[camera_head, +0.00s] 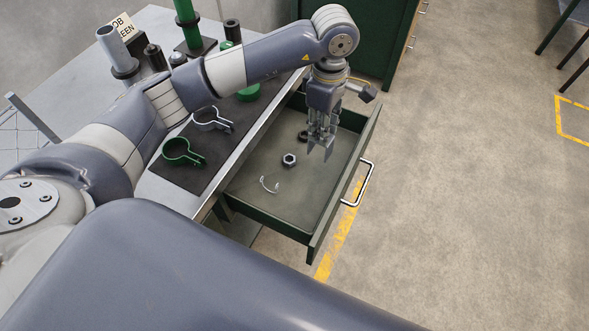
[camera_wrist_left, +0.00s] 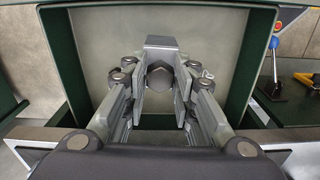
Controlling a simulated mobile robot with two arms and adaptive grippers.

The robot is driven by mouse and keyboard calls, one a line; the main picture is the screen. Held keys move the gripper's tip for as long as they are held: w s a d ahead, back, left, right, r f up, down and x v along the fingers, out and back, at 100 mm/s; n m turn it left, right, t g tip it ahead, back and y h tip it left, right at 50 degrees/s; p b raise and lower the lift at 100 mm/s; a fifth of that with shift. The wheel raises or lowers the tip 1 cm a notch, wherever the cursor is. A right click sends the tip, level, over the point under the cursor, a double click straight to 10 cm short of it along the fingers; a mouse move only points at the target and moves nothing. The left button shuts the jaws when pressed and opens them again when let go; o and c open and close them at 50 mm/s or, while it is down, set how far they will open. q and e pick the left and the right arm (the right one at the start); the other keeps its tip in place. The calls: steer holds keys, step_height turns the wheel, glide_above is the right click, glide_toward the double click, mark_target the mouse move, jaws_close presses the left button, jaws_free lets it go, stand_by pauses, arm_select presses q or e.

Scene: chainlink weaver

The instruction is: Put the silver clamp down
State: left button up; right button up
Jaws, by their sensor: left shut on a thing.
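The silver clamp (camera_head: 208,124) lies on the dark mat on the bench, next to the green clamp (camera_head: 180,156). My left gripper (camera_head: 320,153) points down over the open drawer (camera_head: 270,218), well to the right of the silver clamp and apart from it. In the left wrist view my left gripper (camera_wrist_left: 160,95) has a grey piece (camera_wrist_left: 160,78) with a hexagonal outline between its fingers. I cannot tell exactly what that piece is, and the fingers partly hide it. My right gripper is not in view.
In the drawer lie a hex nut (camera_head: 289,159), a dark ring (camera_head: 303,137) and a thin curved piece (camera_head: 269,184). The drawer handle (camera_head: 366,181) juts out over open floor. Several posts and cylinders, including a grey one (camera_head: 117,52), stand at the bench's back.

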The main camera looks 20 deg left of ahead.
arm_select(q)
steer(key=shift+w+d+f+n, duration=0.1)
steer(key=shift+f+n, duration=0.2)
steer(key=shift+f, duration=0.3)
step_height(320, 180, down, 10)
steer(key=shift+w+p, duration=0.15)
steer(key=shift+p, duration=0.4)
steer(key=o, duration=0.9)
steer(key=shift+o, duration=0.2)
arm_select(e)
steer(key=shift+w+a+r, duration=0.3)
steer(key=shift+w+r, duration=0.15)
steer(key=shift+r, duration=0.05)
arm_select(q)
step_height(320, 180, up, 12)
steer(key=shift+r+b, duration=0.2)
steer(key=shift+b, duration=0.6)
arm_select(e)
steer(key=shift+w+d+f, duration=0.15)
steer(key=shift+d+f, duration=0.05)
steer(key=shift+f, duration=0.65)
